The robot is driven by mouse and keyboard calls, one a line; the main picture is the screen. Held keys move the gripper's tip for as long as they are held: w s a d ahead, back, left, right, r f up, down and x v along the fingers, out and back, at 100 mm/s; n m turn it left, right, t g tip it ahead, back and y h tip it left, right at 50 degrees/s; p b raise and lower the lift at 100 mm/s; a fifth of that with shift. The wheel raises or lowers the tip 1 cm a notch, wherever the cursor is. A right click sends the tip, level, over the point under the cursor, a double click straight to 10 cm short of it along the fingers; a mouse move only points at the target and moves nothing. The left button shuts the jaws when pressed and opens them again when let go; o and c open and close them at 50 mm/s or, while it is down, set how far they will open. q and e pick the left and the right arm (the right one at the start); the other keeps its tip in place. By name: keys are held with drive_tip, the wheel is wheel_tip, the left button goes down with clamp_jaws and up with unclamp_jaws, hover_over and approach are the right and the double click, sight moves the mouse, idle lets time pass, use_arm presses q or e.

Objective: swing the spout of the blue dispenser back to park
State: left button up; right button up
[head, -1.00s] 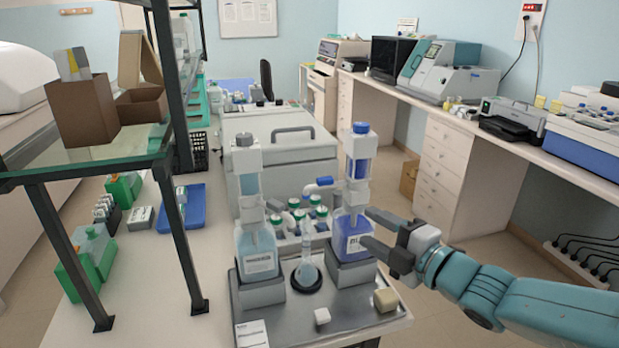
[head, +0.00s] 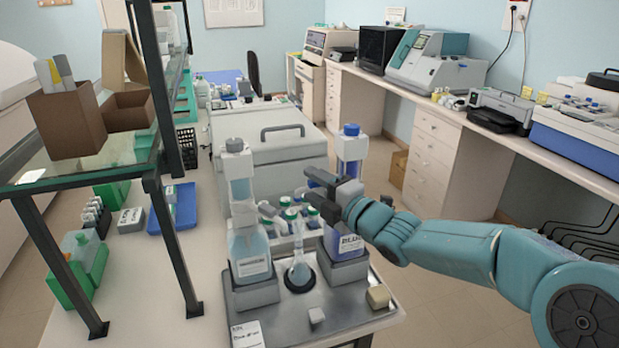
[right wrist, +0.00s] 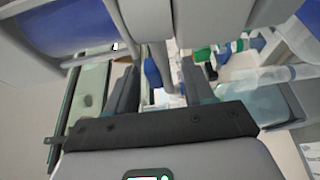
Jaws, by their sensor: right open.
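The blue dispenser (head: 343,241) is the right-hand of two bottles on a metal tray (head: 352,323). It has a blue cap (head: 350,130) and a clear column. My right gripper (head: 308,184) is open, reaching in from the right in front of the column, with its fingers pointing left. It hides the spout in the head view. In the right wrist view, a blue tip (right wrist: 152,73), apparently the spout's end, shows between the open fingers (right wrist: 160,88). I cannot tell whether either finger touches it. My left gripper is not in view.
A second dispenser with a grey cap (head: 250,255) stands to the left. A small flask (head: 299,270) stands between the two. Several green-capped bottles (head: 290,214) sit behind. A glass shelf on dark posts (head: 175,240) is at the left.

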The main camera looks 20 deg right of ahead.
drive_tip(key=shift+x, duration=1.1)
drive_tip(key=shift+s, duration=0.1)
drive_tip(key=shift+c, duration=0.9)
clamp_jaws()
drive_tip(key=shift+s, duration=0.1)
